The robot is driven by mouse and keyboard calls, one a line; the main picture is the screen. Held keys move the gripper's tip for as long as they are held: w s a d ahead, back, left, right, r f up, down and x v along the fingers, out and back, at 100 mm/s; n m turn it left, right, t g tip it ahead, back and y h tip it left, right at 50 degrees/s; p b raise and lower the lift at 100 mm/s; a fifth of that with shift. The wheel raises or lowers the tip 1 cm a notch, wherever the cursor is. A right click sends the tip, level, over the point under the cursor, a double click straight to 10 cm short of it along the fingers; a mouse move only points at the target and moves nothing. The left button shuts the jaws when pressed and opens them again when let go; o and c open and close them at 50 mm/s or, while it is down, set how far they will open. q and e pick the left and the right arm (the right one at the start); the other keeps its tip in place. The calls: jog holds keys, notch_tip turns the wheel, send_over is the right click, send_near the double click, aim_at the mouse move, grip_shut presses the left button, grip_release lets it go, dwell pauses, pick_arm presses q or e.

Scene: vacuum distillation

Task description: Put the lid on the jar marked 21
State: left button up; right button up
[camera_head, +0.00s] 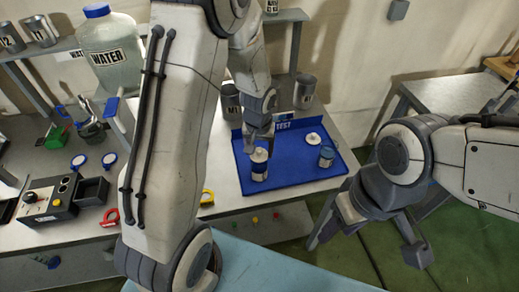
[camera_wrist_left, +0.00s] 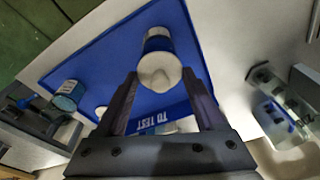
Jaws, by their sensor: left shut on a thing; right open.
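A jar with a blue band (camera_head: 259,170) stands on the blue tray (camera_head: 295,179). A white lid (camera_head: 260,155) is at its mouth; I cannot tell whether it is seated or just above. My left gripper (camera_head: 261,145) is over this jar, shut on the white lid, which shows between the fingers in the left wrist view (camera_wrist_left: 160,72). A second jar (camera_head: 326,157) stands open to the right, also in the left wrist view (camera_wrist_left: 68,97), with another white lid (camera_head: 313,138) lying near it. The jar numbers are not readable. My right gripper (camera_head: 367,245) is open and empty, off the table.
Metal cups (camera_head: 305,91) stand behind the tray. A water jug (camera_head: 108,50), a black control box (camera_head: 48,198) and coloured rings (camera_head: 79,162) are on the left. The tray's front right is clear.

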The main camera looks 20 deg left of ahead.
pick_arm(q)
jog(key=shift+f+b, duration=0.5)
jog(key=shift+f, duration=0.05)
dwell(0.9)
jog(key=o, duration=1.3)
jog(key=shift+r, duration=0.1)
jog(key=shift+r+p, duration=2.95)
jog(key=shift+r, duration=0.55)
jog(key=shift+d, duration=0.1)
